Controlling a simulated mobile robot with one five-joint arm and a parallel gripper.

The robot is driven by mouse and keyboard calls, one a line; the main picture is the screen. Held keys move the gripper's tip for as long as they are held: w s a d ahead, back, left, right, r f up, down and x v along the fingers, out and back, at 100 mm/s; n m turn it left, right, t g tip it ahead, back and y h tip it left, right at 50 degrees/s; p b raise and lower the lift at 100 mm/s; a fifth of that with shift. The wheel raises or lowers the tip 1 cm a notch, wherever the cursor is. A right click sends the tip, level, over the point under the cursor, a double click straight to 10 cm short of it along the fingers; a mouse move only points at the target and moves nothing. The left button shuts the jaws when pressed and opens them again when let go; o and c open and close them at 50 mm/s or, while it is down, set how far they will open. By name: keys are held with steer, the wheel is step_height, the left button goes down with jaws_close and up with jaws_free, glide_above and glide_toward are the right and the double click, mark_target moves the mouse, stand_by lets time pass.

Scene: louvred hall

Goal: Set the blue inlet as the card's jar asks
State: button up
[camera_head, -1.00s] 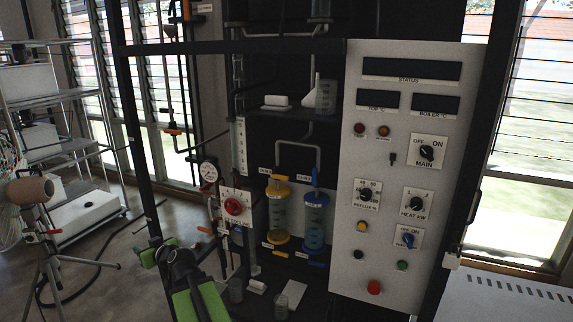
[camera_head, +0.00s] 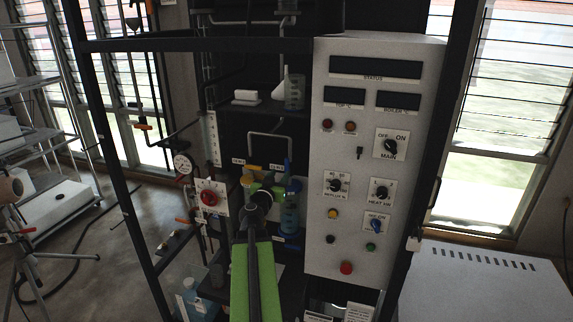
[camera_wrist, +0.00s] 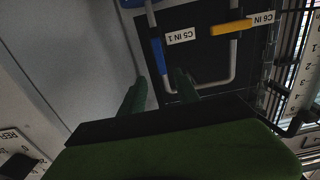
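The blue inlet handle (camera_wrist: 158,57) shows in the wrist view beside a tag reading about "C5 IN 1"; it lies along its grey pipe. In the head view the blue handle (camera_head: 287,167) stands above the blue-banded jar (camera_head: 290,215). A yellow handle (camera_wrist: 231,28) on the neighbouring pipe lies across it. My gripper (camera_wrist: 160,92) is open and empty, its two green fingers apart and pointing toward the blue handle's pipe. I cannot see the card.
The white control panel (camera_head: 370,150) with knobs and buttons stands close on the right. A red dial (camera_head: 209,198) and a pressure gauge (camera_head: 183,163) are on the left. Dark frame posts flank the rig. A shelf (camera_head: 240,112) with glassware is above.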

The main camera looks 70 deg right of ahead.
mark_target(287, 164)
steer(key=shift+w+d, duration=0.2)
steer(key=shift+d, duration=2.3)
steer(key=shift+w+d, duration=0.15)
steer(key=shift+d, duration=2.3)
steer(key=shift+a, duration=0.1)
jaws_close()
